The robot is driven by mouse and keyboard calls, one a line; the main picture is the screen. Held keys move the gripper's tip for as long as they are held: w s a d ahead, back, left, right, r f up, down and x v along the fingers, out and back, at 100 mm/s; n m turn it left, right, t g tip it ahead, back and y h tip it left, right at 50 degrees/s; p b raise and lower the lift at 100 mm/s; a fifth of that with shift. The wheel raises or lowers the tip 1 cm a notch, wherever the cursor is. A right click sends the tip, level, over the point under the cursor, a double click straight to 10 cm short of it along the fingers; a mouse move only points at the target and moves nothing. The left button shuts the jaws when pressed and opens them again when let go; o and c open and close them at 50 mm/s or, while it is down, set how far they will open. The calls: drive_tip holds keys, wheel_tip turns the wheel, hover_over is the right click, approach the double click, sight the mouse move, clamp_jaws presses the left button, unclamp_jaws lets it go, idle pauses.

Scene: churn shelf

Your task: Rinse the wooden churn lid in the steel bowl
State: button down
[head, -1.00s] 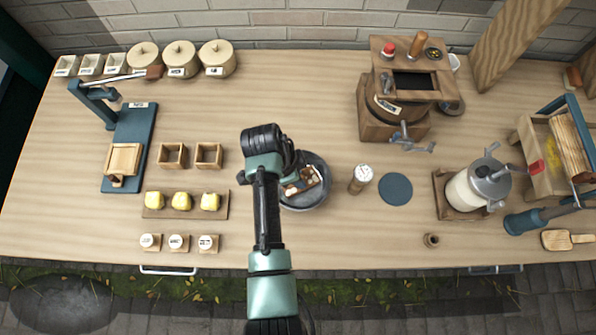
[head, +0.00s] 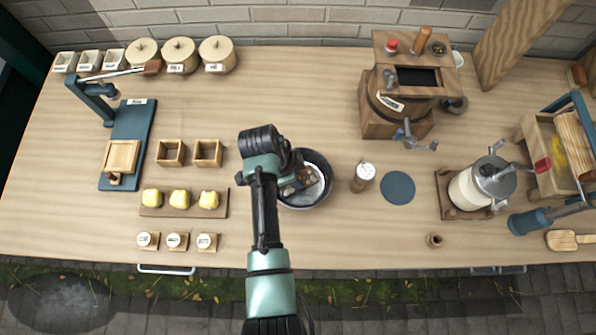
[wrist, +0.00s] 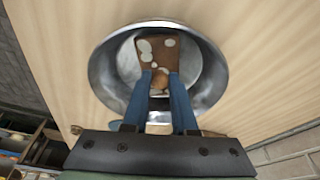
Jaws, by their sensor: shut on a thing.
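The steel bowl (head: 322,200) stands on the table right of my forearm, and its rim (wrist: 217,75) fills the middle of the wrist view. The wooden churn lid (head: 299,181) is a brown piece with pale white patches. My gripper (wrist: 161,84) has its blue fingers shut on the lid's small knob. In the wrist view the lid (wrist: 175,50) appears within the bowl's rim, over a pale round surface inside. I cannot tell whether it touches that surface. My arm hides the bowl's left side in the head view.
A shaker (head: 363,176) and a blue round mat (head: 397,188) lie right of the bowl. Butter pieces on a board (head: 222,205) and small wooden boxes (head: 208,153) are left. The wooden churn (head: 376,125) stands behind right. The table behind the bowl is clear.

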drive_tip(key=shift+d, duration=0.3)
idle(0.4)
drive_tip(key=shift+a, duration=0.3)
idle(0.3)
drive_tip(key=shift+r+p, duration=3.75)
drive_tip(key=shift+r, duration=0.1)
wheel_tip(320, 180, up, 4)
drive_tip(key=p, duration=0.4)
